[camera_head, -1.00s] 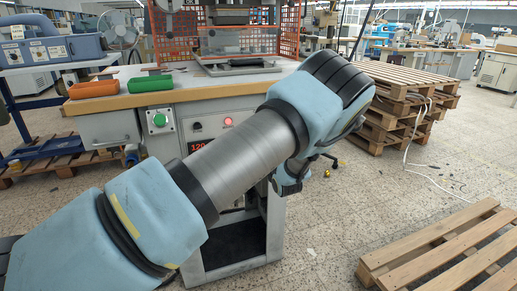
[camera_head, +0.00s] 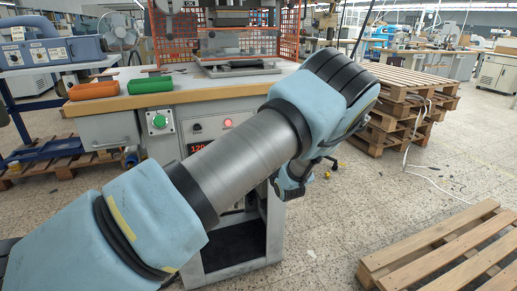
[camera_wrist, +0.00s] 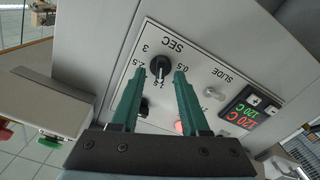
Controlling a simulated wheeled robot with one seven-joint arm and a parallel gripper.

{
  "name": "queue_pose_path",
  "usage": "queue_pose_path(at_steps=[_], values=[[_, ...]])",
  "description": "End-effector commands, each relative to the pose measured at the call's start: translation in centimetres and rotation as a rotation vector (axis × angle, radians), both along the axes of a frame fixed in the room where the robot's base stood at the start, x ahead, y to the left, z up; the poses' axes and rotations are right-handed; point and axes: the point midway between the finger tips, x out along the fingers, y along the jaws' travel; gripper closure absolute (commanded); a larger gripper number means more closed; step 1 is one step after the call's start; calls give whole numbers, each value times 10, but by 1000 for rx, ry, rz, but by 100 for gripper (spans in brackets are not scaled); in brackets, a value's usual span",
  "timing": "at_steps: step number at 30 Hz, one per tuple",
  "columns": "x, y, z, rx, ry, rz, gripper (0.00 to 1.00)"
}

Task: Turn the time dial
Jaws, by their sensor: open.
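The time dial (camera_wrist: 160,67) is a small black knob with a pale pointer line, on a light panel with upside-down "SEC" lettering and numbers around it. My gripper (camera_wrist: 160,74) is open in the wrist view. Its two green fingers reach toward the panel, one on each side of the dial. I cannot tell whether either finger touches the knob. In the head view my arm covers part of the press front (camera_head: 235,104), and my fingers and the dial cannot be made out there.
The wrist view also shows a "SLIDE" toggle (camera_wrist: 208,92), a red lamp (camera_wrist: 181,127), another dark knob (camera_wrist: 143,108) and a temperature display (camera_wrist: 243,113) close by. Pallets (camera_head: 445,255) stand at right.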

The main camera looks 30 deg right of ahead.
Motion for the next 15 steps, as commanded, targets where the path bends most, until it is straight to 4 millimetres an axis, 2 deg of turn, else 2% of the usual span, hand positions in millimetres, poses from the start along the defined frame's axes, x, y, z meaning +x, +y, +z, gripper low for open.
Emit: queue_pose_path(at_steps=[9,15], values=[[-62,7,-2,0,1,-2,55],[-87,11,-1,0,0,0,55]])
